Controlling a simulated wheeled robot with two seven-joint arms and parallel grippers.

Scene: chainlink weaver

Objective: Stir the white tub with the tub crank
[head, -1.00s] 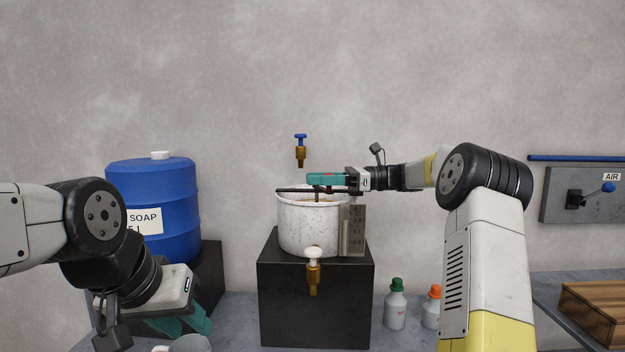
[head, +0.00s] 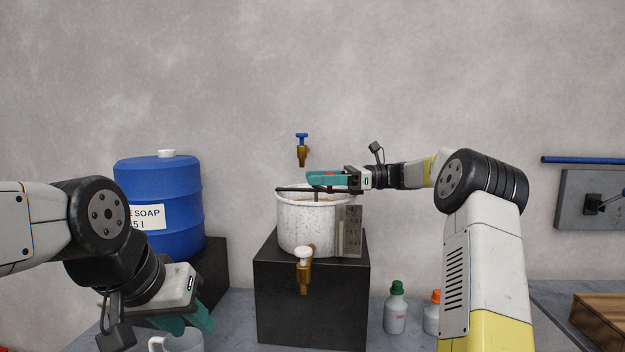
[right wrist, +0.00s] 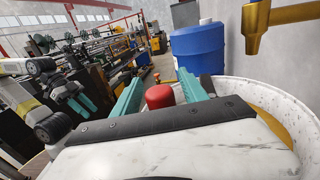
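The white speckled tub (head: 300,228) stands on a black block in the middle of the head view. The dark bar of the tub crank (head: 288,189) lies across its rim. My right gripper (head: 318,178) is over the tub, level with its rim. In the right wrist view, a red knob (right wrist: 160,97) stands between its two teal fingers, with gaps showing on both sides. Whether the knob belongs to the crank is not clear. My left gripper (head: 190,325) is at the lower left, its teal fingers apart, above a pale mug (head: 183,343). Its fingertips are partly hidden.
A brass tap with a white top (head: 303,268) is in front of the tub. A blue-handled tap (head: 301,150) is on the wall above. A blue soap drum (head: 160,205) stands left. Bottles with green (head: 396,308) and orange (head: 432,312) caps stand right of the black block (head: 312,300).

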